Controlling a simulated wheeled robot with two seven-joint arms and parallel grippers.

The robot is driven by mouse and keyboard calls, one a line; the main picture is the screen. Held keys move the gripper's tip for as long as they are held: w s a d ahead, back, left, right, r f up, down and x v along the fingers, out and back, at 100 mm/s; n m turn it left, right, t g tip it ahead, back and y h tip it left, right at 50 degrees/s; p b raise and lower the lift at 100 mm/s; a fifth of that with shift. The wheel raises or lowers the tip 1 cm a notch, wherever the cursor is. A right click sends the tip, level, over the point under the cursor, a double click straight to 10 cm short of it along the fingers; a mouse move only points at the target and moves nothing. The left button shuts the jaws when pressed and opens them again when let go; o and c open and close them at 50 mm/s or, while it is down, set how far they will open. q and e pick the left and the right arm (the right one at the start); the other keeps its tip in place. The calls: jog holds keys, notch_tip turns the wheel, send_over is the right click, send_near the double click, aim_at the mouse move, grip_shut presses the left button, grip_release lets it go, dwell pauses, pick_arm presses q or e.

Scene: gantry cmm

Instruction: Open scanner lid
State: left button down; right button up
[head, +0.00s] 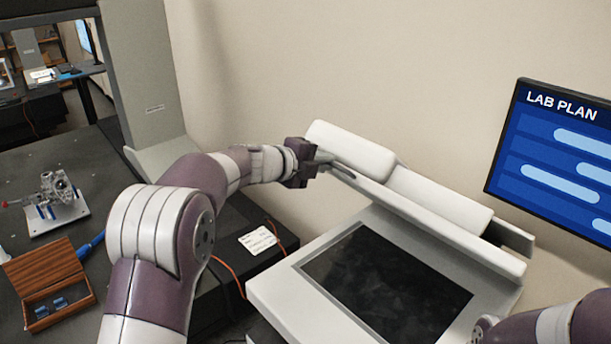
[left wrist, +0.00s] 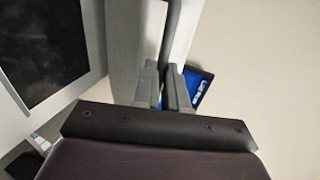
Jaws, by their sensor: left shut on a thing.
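The white scanner (head: 275,298) stands at the lower right of the head view, its dark glass (head: 385,285) uncovered. Its lid (head: 455,235) stands raised at the back, near the wall, seen nearly edge-on. My left gripper (head: 338,168) is at the lid's far left end. In the left wrist view its fingers (left wrist: 168,88) are closed on a dark bar (left wrist: 172,35) that looks like the lid's handle. The glass (left wrist: 45,45) shows there too, at the left. Part of my right arm shows at the lower right, but its gripper is out of view.
A wall screen reading "LAB PLAN" (head: 555,150) hangs at the right, close to the lid's right end. A grey gantry column (head: 150,80) stands behind my left arm. An open wooden box (head: 45,270) and a metal part on a plate (head: 55,205) are on the dark table at left.

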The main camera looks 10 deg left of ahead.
pick_arm(q)
jog(key=w+d+r, duration=0.1)
jog(key=w+r+p, duration=0.1)
jog(key=r, duration=0.1)
jog(key=w+d+r, duration=0.1)
jog(key=shift+w+d+r, duration=0.15)
jog(key=shift+w+d, duration=0.1)
jog(key=shift+d, duration=0.05)
pick_arm(e)
jog(key=shift+w+r, duration=0.25)
jog(key=shift+r, duration=0.3)
jog(key=shift+w+r, duration=0.2)
jog(key=shift+r, duration=0.35)
pick_arm(q)
jog(key=c, duration=1.2)
grip_release()
jog(key=shift+s+a, duration=0.15)
jog(key=shift+s, duration=0.05)
jog(key=b+v, duration=0.5)
jog(key=v, duration=0.7)
jog(key=shift+s+a, duration=0.1)
pick_arm(e)
notch_tip(320, 180, down, 6)
jog(key=shift+r, duration=0.2)
